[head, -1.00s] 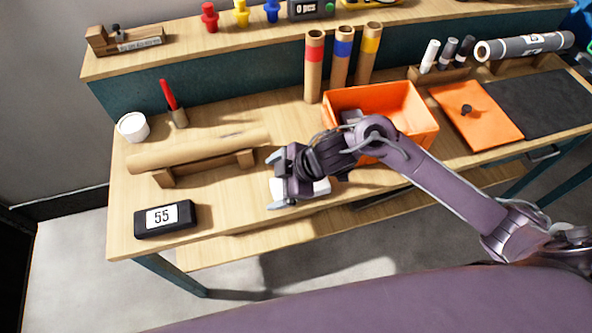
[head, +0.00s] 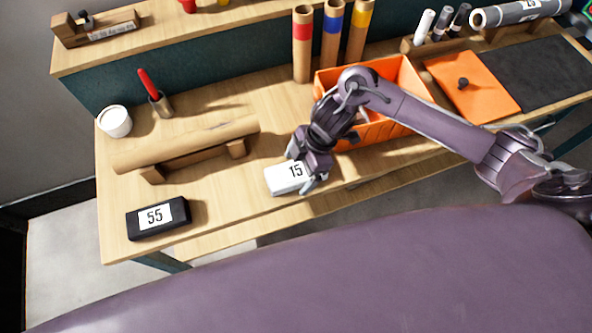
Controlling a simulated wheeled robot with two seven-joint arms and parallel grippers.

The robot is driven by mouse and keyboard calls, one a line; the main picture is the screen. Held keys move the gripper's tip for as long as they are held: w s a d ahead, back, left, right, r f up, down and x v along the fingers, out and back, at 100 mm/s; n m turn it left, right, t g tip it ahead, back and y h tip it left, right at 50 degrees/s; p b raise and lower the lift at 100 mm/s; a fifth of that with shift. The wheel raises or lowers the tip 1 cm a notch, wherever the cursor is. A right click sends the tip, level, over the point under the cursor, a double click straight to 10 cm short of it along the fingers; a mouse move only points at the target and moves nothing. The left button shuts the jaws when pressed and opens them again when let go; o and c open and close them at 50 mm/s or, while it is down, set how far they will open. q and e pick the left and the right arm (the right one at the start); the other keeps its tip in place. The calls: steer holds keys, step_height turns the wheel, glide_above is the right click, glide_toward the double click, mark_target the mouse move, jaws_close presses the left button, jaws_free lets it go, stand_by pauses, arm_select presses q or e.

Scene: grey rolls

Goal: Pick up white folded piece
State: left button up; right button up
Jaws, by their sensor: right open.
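The white folded piece (head: 283,181) lies on the wooden bench near its front edge, with "15" printed on its top. My right gripper (head: 303,170) is open and points down at the piece's right end, one finger on its far side and one on its near side. The gripper covers the right end of the piece, and I cannot tell whether the fingers touch it. My left gripper is not in view.
An orange bin (head: 405,78) stands behind my right arm. A brown roll (head: 188,143) rests on a wooden stand to the left. A black block marked 55 (head: 158,218) lies at the front left. Three tubes with coloured bands (head: 332,45) stand at the back.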

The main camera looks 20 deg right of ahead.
steer(key=shift+a+f, duration=0.1)
steer(key=shift+f, duration=0.05)
steer(key=c, duration=1.1)
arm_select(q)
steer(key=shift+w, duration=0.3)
arm_select(e)
steer(key=shift+c, duration=0.2)
